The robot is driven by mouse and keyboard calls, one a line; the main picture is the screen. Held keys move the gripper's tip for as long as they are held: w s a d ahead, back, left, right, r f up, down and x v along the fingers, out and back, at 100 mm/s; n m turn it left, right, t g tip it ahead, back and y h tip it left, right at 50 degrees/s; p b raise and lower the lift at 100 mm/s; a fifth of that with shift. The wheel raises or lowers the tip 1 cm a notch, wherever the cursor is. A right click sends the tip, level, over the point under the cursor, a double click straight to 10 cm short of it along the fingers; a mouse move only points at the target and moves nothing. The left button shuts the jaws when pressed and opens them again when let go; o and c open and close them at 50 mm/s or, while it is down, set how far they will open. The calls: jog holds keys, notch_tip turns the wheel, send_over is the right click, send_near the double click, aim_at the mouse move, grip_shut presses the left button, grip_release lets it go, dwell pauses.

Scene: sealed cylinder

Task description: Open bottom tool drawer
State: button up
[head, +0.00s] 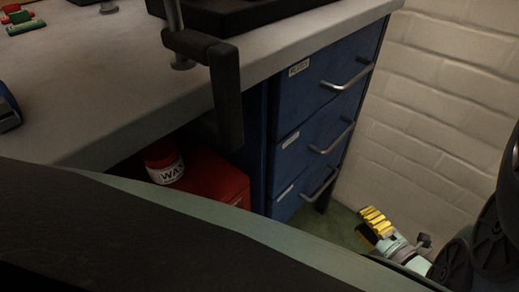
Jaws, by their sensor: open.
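A blue cabinet under the worktop has three drawers with metal bar handles. The bottom drawer (294,201) is the lowest one, and its bar handle (321,184) shows on the front. It looks closed, flush with the drawers above. My gripper (374,219) has yellow ribbed finger pads and is low, to the right of the bottom drawer and apart from its handle. It is open and holds nothing that I can see. The lower part of the cabinet is partly hidden behind my own body.
The grey worktop (110,75) overhangs the cabinet, with a dark clamp (226,95) at its edge. A red box (213,180) and a red-lidded jar (163,163) stand left of the cabinet. A white brick wall (430,110) rises at right. A little green floor (338,222) is free.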

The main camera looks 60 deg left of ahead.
aim_at(327, 182)
jog(key=b+x, duration=0.2)
jog(key=x, duration=1.3)
jog(key=shift+s+a+b, duration=0.15)
jog(key=shift+b, duration=0.15)
jog(key=shift+o, duration=0.2)
grip_shut()
